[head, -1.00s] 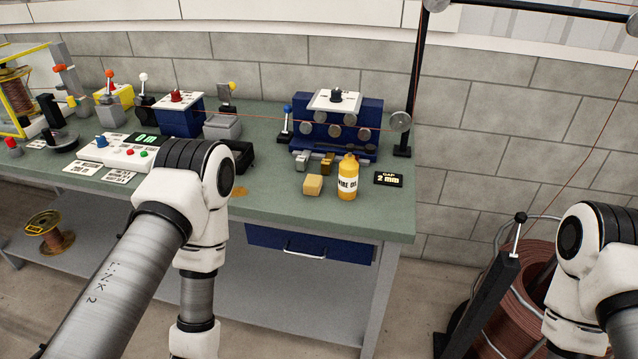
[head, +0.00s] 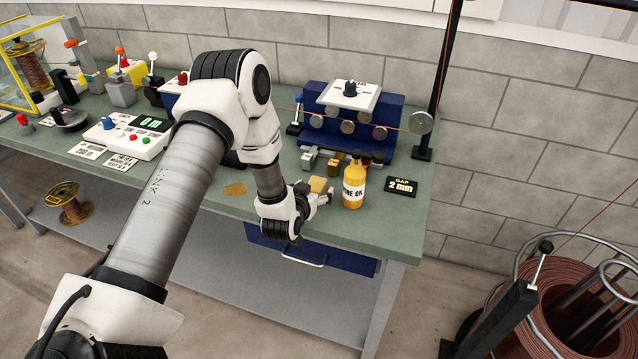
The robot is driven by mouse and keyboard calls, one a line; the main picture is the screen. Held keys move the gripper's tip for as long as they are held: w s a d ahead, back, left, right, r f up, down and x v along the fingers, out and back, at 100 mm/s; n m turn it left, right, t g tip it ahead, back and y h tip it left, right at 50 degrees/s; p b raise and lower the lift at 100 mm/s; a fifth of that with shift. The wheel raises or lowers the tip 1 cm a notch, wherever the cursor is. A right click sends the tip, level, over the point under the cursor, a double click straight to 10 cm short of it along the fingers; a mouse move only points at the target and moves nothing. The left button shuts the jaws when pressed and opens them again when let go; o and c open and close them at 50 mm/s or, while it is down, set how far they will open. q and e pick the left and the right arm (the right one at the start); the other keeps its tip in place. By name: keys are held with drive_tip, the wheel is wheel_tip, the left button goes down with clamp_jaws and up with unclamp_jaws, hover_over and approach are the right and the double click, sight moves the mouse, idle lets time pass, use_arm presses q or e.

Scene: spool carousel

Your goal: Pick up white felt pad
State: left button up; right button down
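No clearly white pad shows. A small pale tan block (head: 318,184) lies on the green bench, just left of the yellow wire oil bottle (head: 353,184). My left gripper (head: 324,198) is low at the bench's front edge, beside the block on its near side. The gripper is small and seen from behind, so its finger opening and any contact with the block are unclear. My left wrist hides part of the bench edge. My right gripper is out of view.
A black gap sign (head: 401,187) lies right of the bottle. Behind stands a blue roller unit (head: 318,96) with small metal blocks before it. A brown stain (head: 234,189) marks the bench on the left. A copper coil (head: 575,290) stands at the lower right.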

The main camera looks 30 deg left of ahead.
use_arm(q)
drive_tip(key=shift+w+f, duration=0.15)
drive_tip(key=shift+w, duration=0.2)
drive_tip(key=shift+s+a, duration=0.1)
drive_tip(key=shift+s, duration=0.05)
drive_tip(key=c, duration=1)
drive_tip(key=shift+c, duration=0.2)
